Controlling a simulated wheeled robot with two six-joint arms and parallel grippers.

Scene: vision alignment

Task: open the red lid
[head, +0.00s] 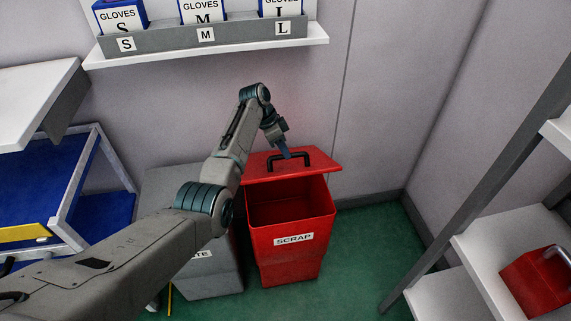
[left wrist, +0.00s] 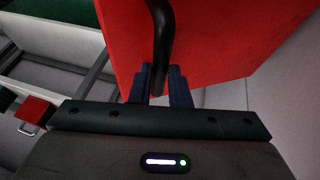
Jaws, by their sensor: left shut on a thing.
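The red lid (head: 262,167) is raised and tilted back at the rear of the red scrap bin (head: 290,262), whose front label reads SCRAP. The bin's mouth is uncovered and its inside shows. The lid has a black handle (head: 305,154). My left gripper (head: 284,152) is shut on this handle. In the left wrist view the two blue fingers (left wrist: 165,82) close around the black handle (left wrist: 160,28), with the red lid (left wrist: 220,40) behind it. My right gripper is out of view.
A grey bin (head: 212,277) stands left of the red bin, partly hidden by my arm. A wall shelf (head: 200,51) with glove boxes is above. A white rack (head: 485,250) holding a red box (head: 535,284) stands right. Green floor (head: 365,250) is clear between.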

